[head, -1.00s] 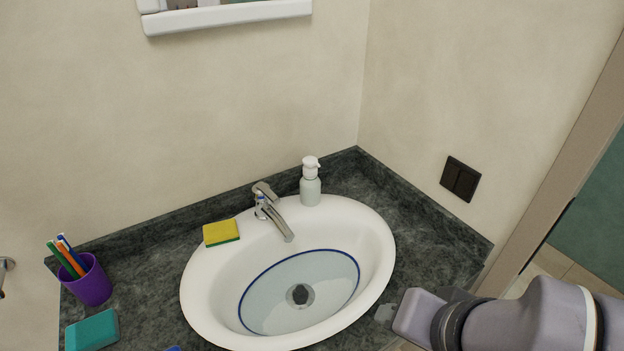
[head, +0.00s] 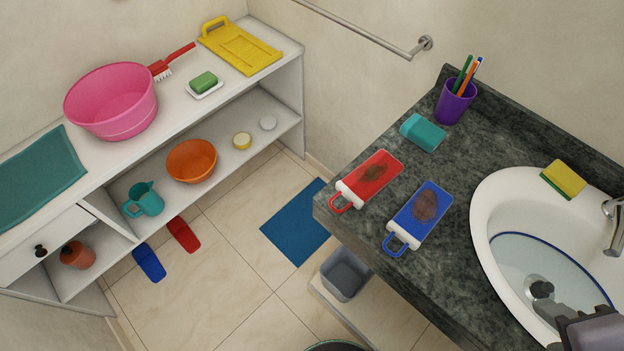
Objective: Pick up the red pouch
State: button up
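The red pouch (head: 372,178) lies flat on the dark stone counter (head: 465,155), near its left edge. It has a dark brown patch, a white band and a red loop at its lower left end. A similar blue pouch (head: 423,210) lies just right of it, apart from it. Part of my gripper (head: 556,312) shows at the lower right corner, over the sink and well away from the red pouch. Its fingers are not clear enough to tell open from shut.
A teal block (head: 423,132) and purple cup (head: 454,103) with pens stand behind the pouches. The white sink (head: 487,205) is to the right, with a yellow sponge (head: 564,179). A white shelf (head: 75,215) stands left; tiled floor lies between.

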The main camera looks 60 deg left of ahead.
aim_at(363, 182)
jog(key=u, duration=1.75)
jog(key=i+j+z, duration=0.15)
jog(key=j+z, duration=0.2)
jog(key=i+j+z, duration=0.15)
jog(key=j+z, duration=0.9)
jog(key=i+j, duration=0.05)
jog(key=j, duration=0.1)
